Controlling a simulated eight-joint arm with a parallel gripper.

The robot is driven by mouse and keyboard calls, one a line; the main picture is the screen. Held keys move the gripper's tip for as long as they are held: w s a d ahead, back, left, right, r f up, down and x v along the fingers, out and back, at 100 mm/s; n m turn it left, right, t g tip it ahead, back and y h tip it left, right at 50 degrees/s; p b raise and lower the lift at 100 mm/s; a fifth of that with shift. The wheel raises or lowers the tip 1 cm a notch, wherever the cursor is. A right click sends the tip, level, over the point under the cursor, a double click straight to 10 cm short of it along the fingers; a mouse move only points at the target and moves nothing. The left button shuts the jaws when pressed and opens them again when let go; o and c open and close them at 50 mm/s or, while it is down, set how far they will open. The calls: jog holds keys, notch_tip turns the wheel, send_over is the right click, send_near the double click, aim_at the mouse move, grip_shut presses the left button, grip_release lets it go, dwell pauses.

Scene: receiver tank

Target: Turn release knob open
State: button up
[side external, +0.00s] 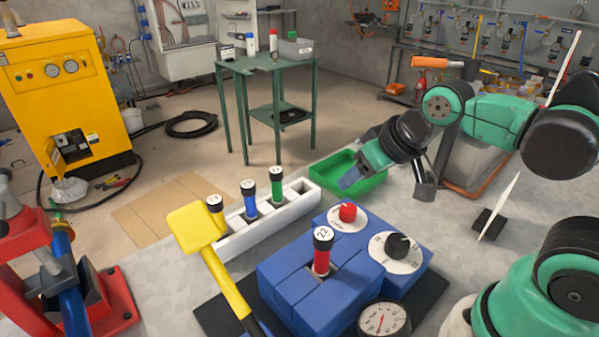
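A blue block fixture (300,286) stands on the grey bench. On it are a red knob (347,212) on a round white plate (338,222) and a black knob (398,244) on a larger white dial plate (412,259). The print on both plates is too small to read, so I cannot tell which is the release knob. A red cylinder (321,260) with a black cap marked 22 stands upright in the fixture. My gripper (347,183) is above the bench by the green tray, apart from both knobs. Its finger opening cannot be made out.
A green tray (372,185) lies behind the fixture. A white rack (262,228) holds several capped cylinders. A yellow paddle-shaped tool (195,228) leans left of the fixture. A pressure gauge (384,319) sits in front. A red vise-like stand (115,300) is at far left.

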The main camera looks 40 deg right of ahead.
aim_at(349, 207)
jog(key=o, duration=0.3)
jog(key=shift+w+d+m+g, duration=0.15)
jog(key=shift+m+g, duration=0.25)
jog(key=shift+m, duration=0.7)
jog(key=m, duration=0.2)
jog(key=m+g, duration=0.1)
jog(key=m, duration=0.1)
jog(key=w+m+g, duration=0.1)
jog(key=m, duration=0.1)
jog(key=shift+d+f, duration=0.2)
jog(key=shift+f, duration=0.15)
jog(key=m+g, duration=0.1)
jog(key=m, duration=0.3)
jog(key=f+m+g, duration=0.1)
jog(key=m, duration=0.1)
jog(key=shift+w+d+g, duration=0.3)
jog(key=shift+w, duration=0.05)
jog(key=m, duration=0.2)
jog(key=f+m+g, duration=0.1)
jog(key=m, duration=0.1)
jog(key=shift+w+d+m+g, duration=0.2)
jog(key=shift+m+g, duration=0.1)
jog(key=shift+m, duration=0.1)
jog(key=shift+f, duration=0.25)
jog(key=shift+s+f, duration=0.1)
jog(key=shift+f, duration=2.5)
